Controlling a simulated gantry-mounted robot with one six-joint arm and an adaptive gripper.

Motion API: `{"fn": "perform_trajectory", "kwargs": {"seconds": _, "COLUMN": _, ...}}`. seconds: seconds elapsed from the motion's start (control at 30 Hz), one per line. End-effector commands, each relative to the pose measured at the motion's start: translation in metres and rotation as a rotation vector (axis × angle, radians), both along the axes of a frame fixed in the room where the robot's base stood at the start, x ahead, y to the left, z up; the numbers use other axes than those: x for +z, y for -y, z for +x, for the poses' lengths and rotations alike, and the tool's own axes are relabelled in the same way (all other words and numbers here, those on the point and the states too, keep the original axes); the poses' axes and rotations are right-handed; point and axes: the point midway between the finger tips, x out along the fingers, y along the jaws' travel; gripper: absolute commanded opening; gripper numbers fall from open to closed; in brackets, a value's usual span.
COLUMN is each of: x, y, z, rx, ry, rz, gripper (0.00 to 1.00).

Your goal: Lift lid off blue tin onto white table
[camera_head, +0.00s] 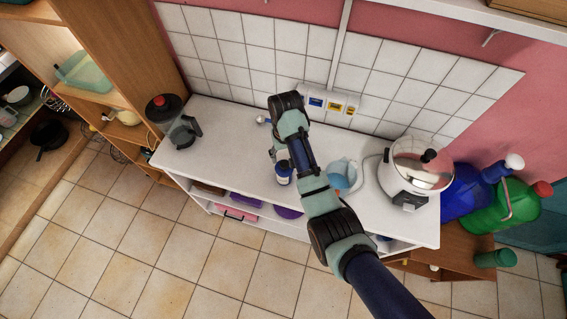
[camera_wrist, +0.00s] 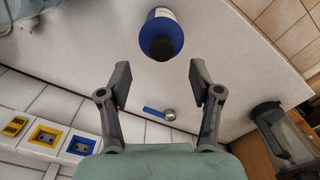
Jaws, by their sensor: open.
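The blue tin (camera_wrist: 161,26) stands on the white table (camera_wrist: 230,50), with a pale label on its side. A dark round part (camera_wrist: 162,47) shows on its top; I cannot clearly tell the lid's edge. In the head view the tin (camera_head: 283,177) shows as a small blue and white shape beside my arm, partly hidden. My gripper (camera_wrist: 159,82) is open and empty. In the wrist view the tin appears beyond the fingertips, roughly in line with the gap between them, and not touching them. In the head view my arm hides most of the gripper.
A blue-handled metal scoop (camera_wrist: 160,113) lies near the back wall. A light blue jug (camera_head: 342,175) and a white cooker (camera_head: 416,165) stand to the right, a dark-handled jug (camera_head: 185,133) to the left. Outlets (camera_head: 327,105) line the wall. The table's left part is mostly clear.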

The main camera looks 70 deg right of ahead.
Motion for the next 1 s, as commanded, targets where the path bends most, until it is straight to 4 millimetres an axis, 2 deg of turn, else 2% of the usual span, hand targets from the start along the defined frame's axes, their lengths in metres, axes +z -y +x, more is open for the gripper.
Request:
{"fn": "perform_trajectory", "kwargs": {"seconds": 0.07, "x": -0.012, "y": -0.001, "z": 0.0, "rx": 0.0, "ry": -0.002, "rz": 0.002, "gripper": 0.64}}
{"fn": "perform_trajectory", "kwargs": {"seconds": 0.23, "x": -0.021, "y": -0.001, "z": 0.001, "rx": 0.001, "ry": -0.001, "rz": 0.002, "gripper": 0.64}}
{"fn": "perform_trajectory", "kwargs": {"seconds": 0.4, "x": -0.052, "y": 0.0, "z": 0.003, "rx": 0.002, "ry": -0.002, "rz": 0.002, "gripper": 0.64}}
{"fn": "perform_trajectory", "kwargs": {"seconds": 0.5, "x": -0.064, "y": 0.0, "z": 0.003, "rx": 0.002, "ry": -0.001, "rz": 0.001, "gripper": 0.64}}
{"fn": "perform_trajectory", "kwargs": {"seconds": 0.73, "x": -0.066, "y": 0.0, "z": 0.003, "rx": 0.002, "ry": 0.001, "rz": -0.001, "gripper": 0.64}}
{"fn": "perform_trajectory", "kwargs": {"seconds": 0.77, "x": -0.066, "y": 0.0, "z": 0.003, "rx": 0.002, "ry": 0.001, "rz": -0.001, "gripper": 0.62}}
{"fn": "perform_trajectory", "kwargs": {"seconds": 1.0, "x": -0.066, "y": 0.0, "z": 0.003, "rx": 0.002, "ry": 0.001, "rz": -0.001, "gripper": 0.22}}
